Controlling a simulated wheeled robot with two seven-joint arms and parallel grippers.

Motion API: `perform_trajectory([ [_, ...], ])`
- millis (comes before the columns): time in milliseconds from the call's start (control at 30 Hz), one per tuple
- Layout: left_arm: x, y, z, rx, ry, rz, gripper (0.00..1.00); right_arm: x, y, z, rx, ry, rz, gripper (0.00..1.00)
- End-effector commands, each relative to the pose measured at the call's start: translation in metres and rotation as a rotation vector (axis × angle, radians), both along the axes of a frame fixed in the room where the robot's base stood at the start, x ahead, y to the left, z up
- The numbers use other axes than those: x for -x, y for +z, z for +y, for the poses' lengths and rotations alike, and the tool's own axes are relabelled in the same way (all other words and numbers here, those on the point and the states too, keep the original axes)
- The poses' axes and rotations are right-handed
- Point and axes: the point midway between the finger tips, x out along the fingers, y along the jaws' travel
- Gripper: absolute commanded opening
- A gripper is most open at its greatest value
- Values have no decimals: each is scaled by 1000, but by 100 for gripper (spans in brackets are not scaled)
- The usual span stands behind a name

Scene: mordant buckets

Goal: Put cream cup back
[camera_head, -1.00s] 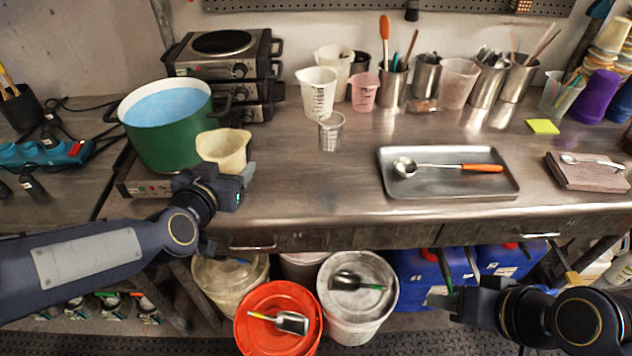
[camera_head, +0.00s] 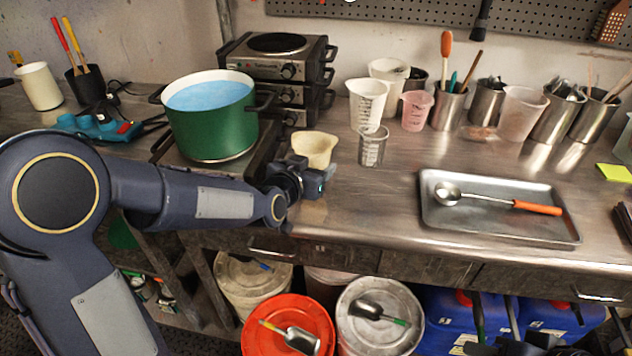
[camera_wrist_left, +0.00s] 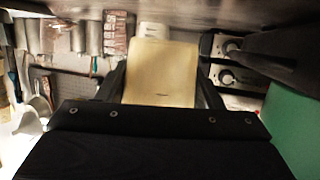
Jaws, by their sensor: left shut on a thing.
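The cream cup (camera_head: 316,147) is upright at the right of the green pot (camera_head: 212,128), in front of the stacked hot plates. My left gripper (camera_head: 308,176) is shut on it from the front. In the left wrist view the cream cup (camera_wrist_left: 162,72) fills the space between the two fingers of my left gripper (camera_wrist_left: 160,85). I cannot tell whether its base touches the counter. Part of my right gripper (camera_head: 510,346) shows at the bottom edge, low in front of the blue canisters; its fingers are not clear.
A tray (camera_head: 455,222) with a ladle lies further right. Stacked hot plates (camera_head: 283,70) stand behind. Bare counter (camera_head: 375,200) lies in front of the steel cup.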

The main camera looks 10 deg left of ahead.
Motion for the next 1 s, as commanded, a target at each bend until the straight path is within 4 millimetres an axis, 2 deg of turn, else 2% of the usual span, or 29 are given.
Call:
perform_trajectory([
  [233,-12,-15,-5,1,0,1,30,0,-1,0,0,0,0,36],
  [433,-11,-44,-5,0,0,3,30,0,-5,0,0,0,0,36],
  [833,-11,-49,-5,2,-1,-2,30,0,-10,0,0,0,0,36],
  [867,-11,-47,-5,1,-1,-1,63,0,-9,0,0,0,0,36],
  [1000,-11,-47,-5,1,-1,-1,81,0,-8,0,0,0,0,36],
])
